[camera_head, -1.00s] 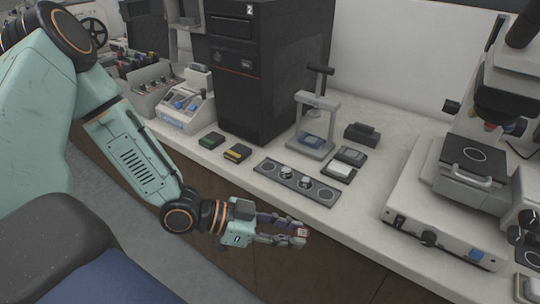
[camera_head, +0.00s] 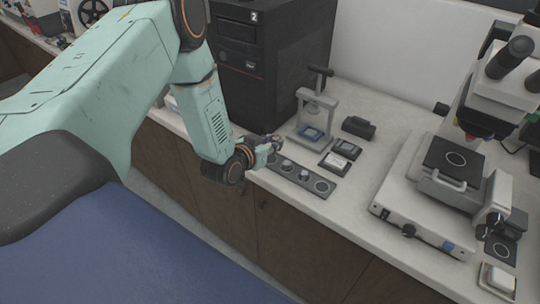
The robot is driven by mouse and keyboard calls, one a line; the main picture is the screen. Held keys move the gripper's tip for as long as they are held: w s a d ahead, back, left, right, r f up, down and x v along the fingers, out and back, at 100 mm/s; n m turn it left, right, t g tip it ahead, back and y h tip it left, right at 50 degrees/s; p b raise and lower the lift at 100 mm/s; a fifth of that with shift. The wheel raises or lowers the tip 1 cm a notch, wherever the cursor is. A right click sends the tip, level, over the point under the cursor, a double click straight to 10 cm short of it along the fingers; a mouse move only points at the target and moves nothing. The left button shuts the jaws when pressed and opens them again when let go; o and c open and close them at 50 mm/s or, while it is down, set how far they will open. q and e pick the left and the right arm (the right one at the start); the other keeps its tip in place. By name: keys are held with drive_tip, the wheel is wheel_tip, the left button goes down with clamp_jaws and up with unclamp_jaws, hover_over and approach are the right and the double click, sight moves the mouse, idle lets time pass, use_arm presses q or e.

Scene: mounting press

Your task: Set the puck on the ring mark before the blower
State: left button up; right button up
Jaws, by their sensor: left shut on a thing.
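My left gripper (camera_head: 274,141) reaches in over the bench behind the left end of a dark strip (camera_head: 312,184). It is small in view and shut on the puck; the puck itself is hard to make out between the fingers. The strip carries ring marks, one bare at its right end (camera_head: 321,186), and small round metal pieces (camera_head: 303,175) in its middle. Other white ring marks show on the microscope stage (camera_head: 455,159) and on a dark plate (camera_head: 501,250) at the right. I cannot tell which object is the blower. My right gripper is not in view.
A hand press (camera_head: 312,118) stands behind the strip, with a tall black computer case (camera_head: 262,70) to its left. A dark block (camera_head: 358,127) and small boxes (camera_head: 337,163) lie to its right. The microscope base (camera_head: 415,215) fills the right. Bare bench lies between strip and microscope.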

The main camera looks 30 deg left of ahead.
use_arm(q)
drive_tip(key=shift+w+a+r+n+y, duration=0.2)
drive_tip(key=shift+a+r+n+y, duration=0.15)
drive_tip(key=shift+a, duration=0.25)
drive_tip(key=shift+w+a+r+n+y, duration=0.25)
drive_tip(key=shift+a+r+y, duration=0.1)
drive_tip(key=shift+a, duration=0.2)
wheel_tip(320, 180, down, 10)
drive_tip(key=shift+r+b, duration=0.1)
drive_tip(key=shift+b, duration=0.2)
drive_tip(key=shift+f, duration=0.2)
drive_tip(key=o, duration=0.9)
drive_tip(key=shift+o, duration=0.2)
drive_tip(key=shift+s, duration=0.1)
